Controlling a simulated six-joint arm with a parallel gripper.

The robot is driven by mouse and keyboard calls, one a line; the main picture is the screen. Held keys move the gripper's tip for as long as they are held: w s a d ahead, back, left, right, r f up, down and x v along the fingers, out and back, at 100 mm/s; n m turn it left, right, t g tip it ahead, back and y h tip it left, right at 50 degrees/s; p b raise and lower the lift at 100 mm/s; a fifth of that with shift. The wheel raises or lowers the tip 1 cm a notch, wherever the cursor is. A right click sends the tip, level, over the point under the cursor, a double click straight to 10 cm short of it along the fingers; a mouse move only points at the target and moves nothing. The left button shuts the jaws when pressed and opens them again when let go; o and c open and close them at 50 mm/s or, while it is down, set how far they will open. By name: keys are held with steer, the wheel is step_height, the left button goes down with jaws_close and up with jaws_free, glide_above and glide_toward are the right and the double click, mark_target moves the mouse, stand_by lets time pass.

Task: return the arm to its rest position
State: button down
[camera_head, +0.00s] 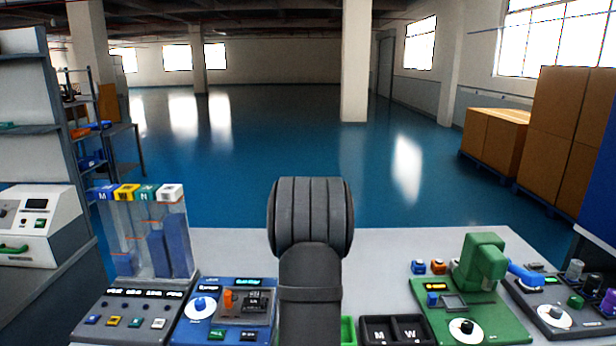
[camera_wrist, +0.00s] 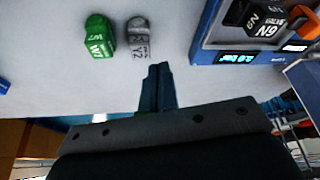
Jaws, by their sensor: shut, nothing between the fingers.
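My arm (camera_head: 311,225) stands folded upright at the front middle of the table (camera_head: 385,260) in the head view. The gripper end is not visible there. In the wrist view my gripper (camera_wrist: 158,75) shows with its dark fingers together and nothing held between them. A green block (camera_wrist: 99,36) marked W7 and a grey block (camera_wrist: 138,38) marked Y2 lie on the pale surface just past the fingertips, to the left. The fingers appear apart from both blocks.
In the head view, capped columns (camera_head: 145,235) and a blue panel (camera_head: 225,310) stand left, a black tray (camera_head: 395,329) and green station (camera_head: 470,305) right. The table behind my arm is clear.

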steer(key=shift+s+a+n+g, duration=0.15)
steer(key=shift+s+a, duration=0.1)
steer(key=shift+a, duration=0.45)
steer(key=shift+s+a+n+g, duration=0.15)
steer(key=shift+s+a, duration=0.1)
steer(key=shift+a, duration=0.4)
